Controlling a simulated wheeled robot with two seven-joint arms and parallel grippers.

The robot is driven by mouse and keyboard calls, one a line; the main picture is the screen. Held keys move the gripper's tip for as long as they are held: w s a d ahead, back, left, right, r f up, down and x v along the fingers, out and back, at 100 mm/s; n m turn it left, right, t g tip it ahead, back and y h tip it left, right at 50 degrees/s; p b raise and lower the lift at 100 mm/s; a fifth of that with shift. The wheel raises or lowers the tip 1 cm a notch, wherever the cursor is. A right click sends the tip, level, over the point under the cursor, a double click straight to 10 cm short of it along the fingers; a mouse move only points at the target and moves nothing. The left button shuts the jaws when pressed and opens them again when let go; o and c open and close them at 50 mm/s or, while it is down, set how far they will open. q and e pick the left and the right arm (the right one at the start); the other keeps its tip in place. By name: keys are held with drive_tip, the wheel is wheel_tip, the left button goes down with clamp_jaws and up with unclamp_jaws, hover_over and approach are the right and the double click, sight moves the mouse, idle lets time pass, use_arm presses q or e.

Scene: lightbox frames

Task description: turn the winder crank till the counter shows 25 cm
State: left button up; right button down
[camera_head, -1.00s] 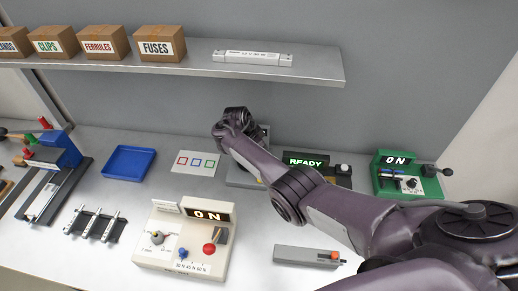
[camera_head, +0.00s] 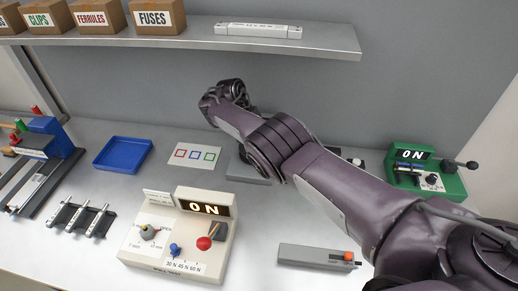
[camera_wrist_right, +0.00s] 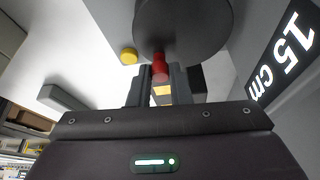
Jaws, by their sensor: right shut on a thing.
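In the right wrist view the winder shows close up: a dark round crank disc (camera_wrist_right: 184,25) with a red handle (camera_wrist_right: 160,66). My right gripper (camera_wrist_right: 158,88) is shut on the red handle, its fingers at either side. The counter (camera_wrist_right: 284,55) at the right reads 15 cm, seen tilted. In the head view my right arm reaches across and hides most of the winder, the crank and the gripper's fingers. My left gripper is not in view.
A white unit (camera_head: 150,262) reading ON stands in front, a green unit (camera_head: 425,182) reading ON at right. A blue tray (camera_head: 122,154) and a card with coloured squares (camera_head: 194,156) lie left of the arm. A shelf (camera_head: 300,45) with boxes runs above. A yellow button (camera_wrist_right: 128,56) is near the crank.

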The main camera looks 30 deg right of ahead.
drive_tip(key=shift+a+m+b, duration=0.15)
drive_tip(key=shift+m+b, duration=0.15)
drive_tip(key=shift+m, duration=0.1)
drive_tip(key=c, duration=1.3)
unclamp_jaws()
drive_tip(key=shift+c, duration=0.2)
drive_tip(key=shift+w, duration=0.1)
drive_tip(key=b+v, duration=0.1)
drive_tip(key=v, duration=0.6)
drive_tip(key=shift+r+b, duration=0.3)
drive_tip(key=shift+r, duration=0.1)
drive_tip(key=shift+w, duration=0.15)
